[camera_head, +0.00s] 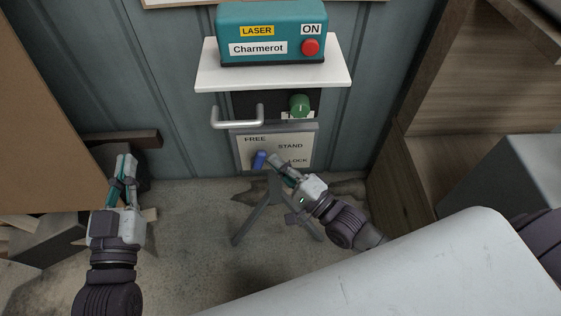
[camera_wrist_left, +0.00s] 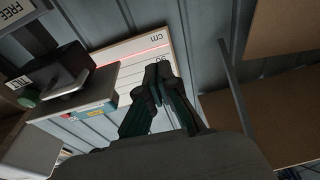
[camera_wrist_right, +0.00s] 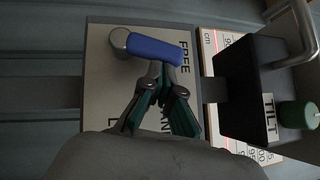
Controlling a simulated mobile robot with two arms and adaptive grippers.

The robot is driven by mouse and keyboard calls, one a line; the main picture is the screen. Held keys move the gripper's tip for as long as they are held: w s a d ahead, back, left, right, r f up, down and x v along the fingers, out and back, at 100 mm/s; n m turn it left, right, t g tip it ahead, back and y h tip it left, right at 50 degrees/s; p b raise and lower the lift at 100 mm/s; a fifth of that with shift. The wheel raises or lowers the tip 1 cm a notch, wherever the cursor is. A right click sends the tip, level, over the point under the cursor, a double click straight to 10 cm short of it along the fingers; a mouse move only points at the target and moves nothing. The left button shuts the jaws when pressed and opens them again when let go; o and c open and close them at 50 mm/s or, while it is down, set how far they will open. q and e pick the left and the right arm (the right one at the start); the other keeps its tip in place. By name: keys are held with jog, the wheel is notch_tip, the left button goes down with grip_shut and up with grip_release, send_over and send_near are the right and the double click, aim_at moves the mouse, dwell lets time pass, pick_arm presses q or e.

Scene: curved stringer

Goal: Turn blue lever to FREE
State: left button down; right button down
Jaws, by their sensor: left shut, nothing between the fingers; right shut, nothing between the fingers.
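The blue lever (camera_head: 259,160) is on a pale panel (camera_head: 300,148) marked FREE, STAND and LOCK. In the right wrist view the lever (camera_wrist_right: 157,50) runs from a round silver pivot (camera_wrist_right: 119,39), and its free end lies beside the FREE lettering (camera_wrist_right: 184,57). My right gripper (camera_head: 272,158) is shut and empty. Its tips (camera_wrist_right: 162,68) are right by the lever's side, on the STAND side; whether they touch cannot be told. My left gripper (camera_head: 127,160) is shut and empty, well left of the panel; its tips (camera_wrist_left: 158,68) also show in the left wrist view.
Above the panel are a metal handle (camera_head: 237,117), a green knob (camera_head: 299,104) and a white shelf (camera_head: 273,74) bearing a teal laser box (camera_head: 272,33). A tripod stand (camera_head: 263,212) is below. Wooden shelving (camera_head: 400,165) stands right, a brown board (camera_head: 45,110) left.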

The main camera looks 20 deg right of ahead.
pick_arm(q)
notch_tip(320, 180, down, 10)
jog(key=s+a+g+y+p, duration=0.2)
jog(key=s+a+g+p, duration=0.1)
jog(key=g, duration=0.4)
pick_arm(e)
jog(key=n+p, duration=0.1)
jog(key=a+r+n+g+p, duration=0.1)
jog(key=p, duration=0.1)
jog(key=shift+w+r+g+h, duration=0.15)
jog(key=shift+r+g+h, duration=0.1)
jog(key=shift+g+h, duration=0.05)
pick_arm(q)
jog(key=s+a+f+g+y+p, duration=0.1)
jog(key=s+a+f+g, duration=0.1)
jog(key=s, duration=0.4)
jog(key=s+a+f+g+y, duration=0.1)
jog(key=s+a+f+g, duration=0.1)
jog(key=s+f+g, duration=0.3)
jog(key=shift+s+f+n+g+y+p, duration=0.35)
jog(key=shift+s+g, duration=0.3)
jog(key=shift+g, duration=0.35)
pick_arm(e)
jog(key=shift+a+f+n, duration=0.1)
jog(key=shift+n, duration=0.2)
pick_arm(q)
jog(key=shift+a, duration=0.1)
jog(key=shift+r, duration=0.1)
